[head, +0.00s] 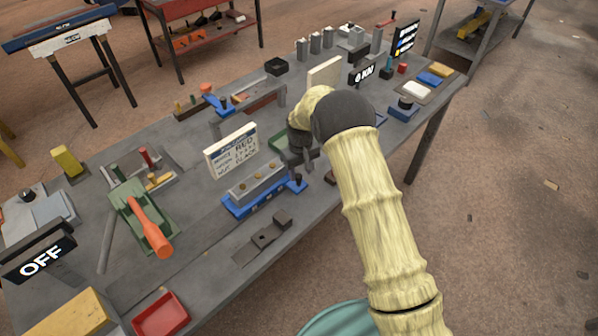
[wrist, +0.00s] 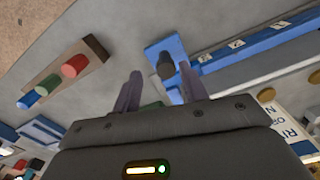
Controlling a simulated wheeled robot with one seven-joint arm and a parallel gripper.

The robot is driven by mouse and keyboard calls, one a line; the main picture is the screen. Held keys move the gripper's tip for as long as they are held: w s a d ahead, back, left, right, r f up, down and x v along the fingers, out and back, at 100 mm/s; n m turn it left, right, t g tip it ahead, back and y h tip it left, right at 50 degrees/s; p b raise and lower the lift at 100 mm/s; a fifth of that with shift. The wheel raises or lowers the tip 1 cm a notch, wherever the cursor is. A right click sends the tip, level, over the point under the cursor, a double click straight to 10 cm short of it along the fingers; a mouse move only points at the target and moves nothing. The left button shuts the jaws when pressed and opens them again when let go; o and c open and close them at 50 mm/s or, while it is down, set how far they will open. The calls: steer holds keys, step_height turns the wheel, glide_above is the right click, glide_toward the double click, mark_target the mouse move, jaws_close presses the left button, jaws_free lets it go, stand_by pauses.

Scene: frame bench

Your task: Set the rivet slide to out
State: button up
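The rivet slide appears to be the blue strip with a grey block and brass-coloured rivets (head: 255,187) on the bench. A dark round knob (head: 297,178) stands on a blue plate at its right end. In the wrist view the knob (wrist: 166,66) and its blue plate (wrist: 178,51) lie just beyond my fingertips, roughly between them. My gripper (head: 305,163) is above and close to the knob in the head view. Its two fingers (wrist: 162,80) are apart with nothing between them that I can see held. I cannot tell whether either finger touches the knob.
A white sign (head: 232,151) stands behind the slide. A block with red, green and blue buttons (wrist: 62,77) lies left in the wrist view. Dark blocks (head: 265,238) lie in front. An orange-handled green lever (head: 148,222) is left.

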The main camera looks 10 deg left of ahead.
steer(key=shift+s+a, duration=0.1)
steer(key=shift+s, duration=0.05)
step_height(320, 180, up, 17)
steer(key=b, duration=0.4)
steer(key=shift+r, duration=0.2)
stand_by(0.4)
steer(key=s+d+m+t, duration=0.1)
steer(key=s+d+m, duration=0.2)
steer(key=s+d, duration=0.65)
steer(key=s+d+m+t, duration=0.1)
steer(key=s+d+m, duration=0.35)
steer(key=d, duration=0.75)
steer(key=s+d+f, duration=0.2)
steer(key=s+d, duration=0.2)
steer(key=s, duration=0.7)
steer(key=shift+d+t, duration=0.3)
steer(key=shift+d, duration=0.05)
